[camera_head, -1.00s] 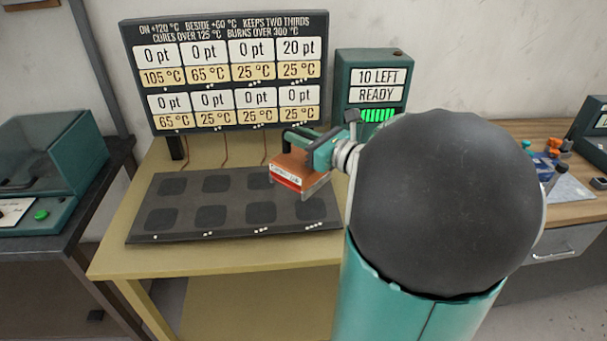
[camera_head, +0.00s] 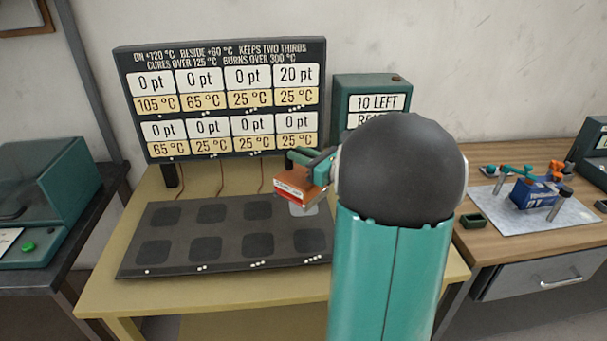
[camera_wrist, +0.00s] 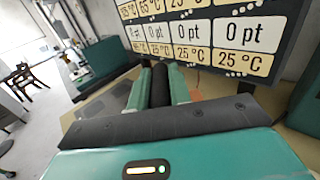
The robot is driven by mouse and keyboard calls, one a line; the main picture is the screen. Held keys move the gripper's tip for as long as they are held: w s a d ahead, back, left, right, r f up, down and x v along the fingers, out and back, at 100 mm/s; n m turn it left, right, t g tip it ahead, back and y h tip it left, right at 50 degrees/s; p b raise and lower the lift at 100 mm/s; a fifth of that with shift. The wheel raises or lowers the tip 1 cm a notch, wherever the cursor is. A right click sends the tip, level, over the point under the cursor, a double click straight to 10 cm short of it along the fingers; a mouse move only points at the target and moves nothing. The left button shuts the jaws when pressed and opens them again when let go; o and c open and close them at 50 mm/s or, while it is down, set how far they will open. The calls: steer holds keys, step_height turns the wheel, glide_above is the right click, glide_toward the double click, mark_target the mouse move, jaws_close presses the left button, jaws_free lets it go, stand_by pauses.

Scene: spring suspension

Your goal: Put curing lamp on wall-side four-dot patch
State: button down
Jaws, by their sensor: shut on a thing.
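The curing lamp is an orange-red box with a white label (camera_head: 291,191). My gripper (camera_head: 308,163) is shut on its handle and holds it over the far right corner of the dark patch board (camera_head: 130,262). In the wrist view, a dark bar (camera_wrist: 160,82) lies between my teal fingers. The lamp covers most of the wall-side patch in the four-dot column; a pale grey-white area (camera_head: 304,209) shows just under it. I cannot tell whether the lamp touches the board. The near patch of that column (camera_head: 312,243) is bare.
A display panel (camera_head: 222,100) stands behind the board; its top right cell reads 20 pt, 25 °C. A green box reading 10 LEFT (camera_head: 372,92) stands right of it. A wooden bench (camera_head: 500,246) with a blue thing on a plate is at right. A teal lidded machine (camera_head: 40,190) is at left.

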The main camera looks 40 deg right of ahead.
mark_target(303, 172)
steer(key=w+d+f, duration=0.1)
steer(key=f, duration=0.1)
steer(key=w+d+f, duration=0.3)
steer(key=f, duration=0.1)
steer(key=shift+w+d+f, duration=0.15)
steer(key=shift+w+d, duration=0.1)
steer(key=shift+w+f, duration=0.1)
steer(key=shift+f, duration=1.6)
steer(key=c, duration=1.3)
jaws_free()
steer(key=shift+f, duration=0.1)
steer(key=s, duration=0.4)
steer(key=s+d, duration=0.1)
steer(key=s, duration=0.3)
steer(key=s+d, duration=0.1)
steer(key=s, duration=0.3)
steer(key=shift+d, duration=0.15)
